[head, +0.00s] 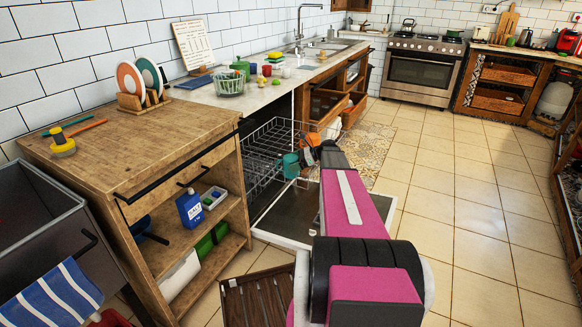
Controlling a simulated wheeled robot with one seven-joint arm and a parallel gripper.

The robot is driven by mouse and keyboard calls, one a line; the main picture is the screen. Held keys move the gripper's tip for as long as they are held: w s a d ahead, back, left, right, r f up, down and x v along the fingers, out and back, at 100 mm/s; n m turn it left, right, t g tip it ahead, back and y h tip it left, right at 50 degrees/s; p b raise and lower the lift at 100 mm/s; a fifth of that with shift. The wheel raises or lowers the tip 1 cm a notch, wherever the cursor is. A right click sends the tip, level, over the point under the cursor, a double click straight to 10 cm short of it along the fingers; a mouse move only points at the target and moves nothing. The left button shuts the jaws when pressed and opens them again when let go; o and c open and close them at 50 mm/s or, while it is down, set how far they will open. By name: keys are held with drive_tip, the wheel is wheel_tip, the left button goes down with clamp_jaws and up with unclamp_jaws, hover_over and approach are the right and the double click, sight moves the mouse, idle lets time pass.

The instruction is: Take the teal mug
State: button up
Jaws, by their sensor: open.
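The teal mug (290,166) is in the middle of the head view, at the right side of the wire rack (262,150) of an open dishwasher. My gripper (306,157) is at the mug's right side, very close to it. The gripper is open. My arm reaches in from the bottom of the picture. The gripper's fingers are small and dark here, and I cannot tell whether they touch the mug or stand around part of it.
The dishwasher door (275,222) is folded down below the rack. A dark slatted wooden thing (258,298) is on the floor near me. The tiled floor (465,215) at right is clear.

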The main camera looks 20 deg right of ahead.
drive_tip(key=shift+a, duration=0.15)
drive_tip(key=shift+c, duration=0.3)
drive_tip(key=c, duration=0.9)
drive_tip(key=shift+r, duration=0.1)
